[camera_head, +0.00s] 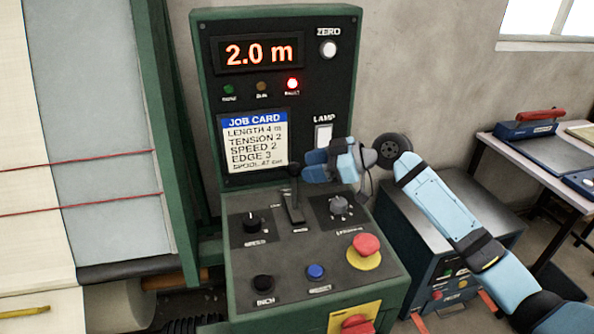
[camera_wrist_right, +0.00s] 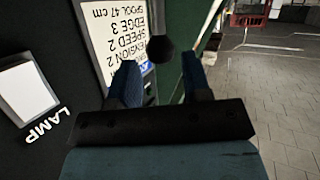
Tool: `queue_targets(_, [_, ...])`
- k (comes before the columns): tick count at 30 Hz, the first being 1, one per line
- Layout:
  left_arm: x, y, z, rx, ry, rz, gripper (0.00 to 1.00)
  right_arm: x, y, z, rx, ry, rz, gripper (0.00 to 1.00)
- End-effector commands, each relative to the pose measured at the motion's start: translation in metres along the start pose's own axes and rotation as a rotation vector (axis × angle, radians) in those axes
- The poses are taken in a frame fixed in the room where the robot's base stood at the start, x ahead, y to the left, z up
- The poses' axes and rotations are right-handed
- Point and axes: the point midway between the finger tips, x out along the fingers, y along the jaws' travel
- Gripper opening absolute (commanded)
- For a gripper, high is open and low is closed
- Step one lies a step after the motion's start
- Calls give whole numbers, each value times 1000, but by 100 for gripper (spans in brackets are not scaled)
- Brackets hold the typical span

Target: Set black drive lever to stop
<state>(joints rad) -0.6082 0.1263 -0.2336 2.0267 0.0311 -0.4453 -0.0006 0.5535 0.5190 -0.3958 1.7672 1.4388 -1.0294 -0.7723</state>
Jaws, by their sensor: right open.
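The black drive lever (camera_head: 294,190) rises from a slot plate at the back of the green console's sloped top, with a round black knob at its upper end. My right gripper (camera_head: 309,166) comes in from the right, its blue fingers close beside the knob. In the right wrist view the fingers of my right gripper (camera_wrist_right: 160,78) are apart, and the lever's black knob (camera_wrist_right: 162,50) shows ahead of the gap between them. Nothing is gripped. The lever's slot labels are too small to read. My left gripper is not in view.
A speed knob (camera_head: 251,223) and a grey tension knob (camera_head: 339,205) flank the lever. A red mushroom button (camera_head: 366,245) and a blue button (camera_head: 316,271) sit in front. The upright panel with job card (camera_head: 254,141) and lamp switch (camera_head: 323,137) stands close behind.

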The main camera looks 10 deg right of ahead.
Motion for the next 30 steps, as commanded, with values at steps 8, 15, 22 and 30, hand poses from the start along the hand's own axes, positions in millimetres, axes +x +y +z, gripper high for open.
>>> queue_targets(8, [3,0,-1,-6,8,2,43,-62,0,2,-1,-3,1,44])
queue_targets(15, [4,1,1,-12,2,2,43,-87,-1,1,0,-2,-1,44])
queue_targets(22, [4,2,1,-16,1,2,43,-90,-1,0,0,-1,-1,44])
queue_targets(30, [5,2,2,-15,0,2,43,-90,-1,0,0,-1,-1,44])
